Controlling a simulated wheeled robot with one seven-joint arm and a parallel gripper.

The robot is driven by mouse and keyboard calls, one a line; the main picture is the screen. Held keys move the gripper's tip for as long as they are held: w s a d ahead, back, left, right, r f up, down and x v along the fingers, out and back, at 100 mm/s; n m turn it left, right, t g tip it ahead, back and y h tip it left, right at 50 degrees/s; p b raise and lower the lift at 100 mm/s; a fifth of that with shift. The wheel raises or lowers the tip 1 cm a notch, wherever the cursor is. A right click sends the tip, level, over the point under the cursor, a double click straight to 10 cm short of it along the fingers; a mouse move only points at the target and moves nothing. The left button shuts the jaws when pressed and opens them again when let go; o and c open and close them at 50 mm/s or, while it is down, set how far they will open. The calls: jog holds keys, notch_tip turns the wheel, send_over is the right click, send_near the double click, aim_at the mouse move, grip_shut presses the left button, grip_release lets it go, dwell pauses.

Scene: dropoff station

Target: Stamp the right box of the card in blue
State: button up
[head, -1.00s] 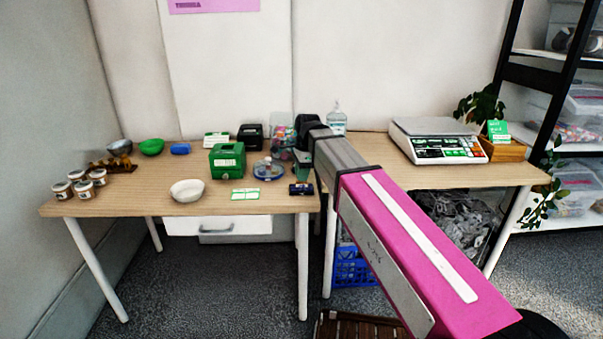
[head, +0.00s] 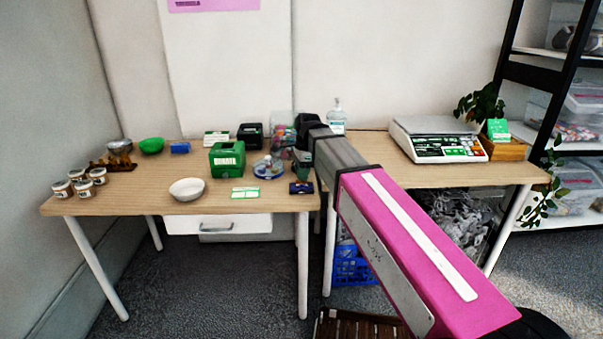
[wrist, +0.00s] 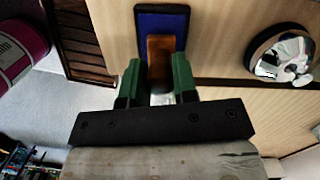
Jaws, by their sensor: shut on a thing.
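The card (head: 245,192), white and green, lies flat near the front edge of the left table; the print in its boxes is too small to read. A dark-cased ink pad (head: 302,188) lies to its right, and its blue face (wrist: 176,22) shows in the wrist view. My gripper (wrist: 159,68) is shut on a brown wooden stamp (wrist: 160,48), which overlaps the blue pad in the wrist view. I cannot tell whether the stamp touches the pad; its underside is hidden. In the head view my gripper (head: 302,165) is just behind the pad.
A round dish (head: 268,169) stands left of my gripper, with a green cash box (head: 227,159) beyond. A white bowl (head: 187,189) is left of the card. Several jars stand at the far left. A scale (head: 437,140) stands on the right table.

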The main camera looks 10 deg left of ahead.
dwell(0.3)
jog(key=shift+r, duration=3.5)
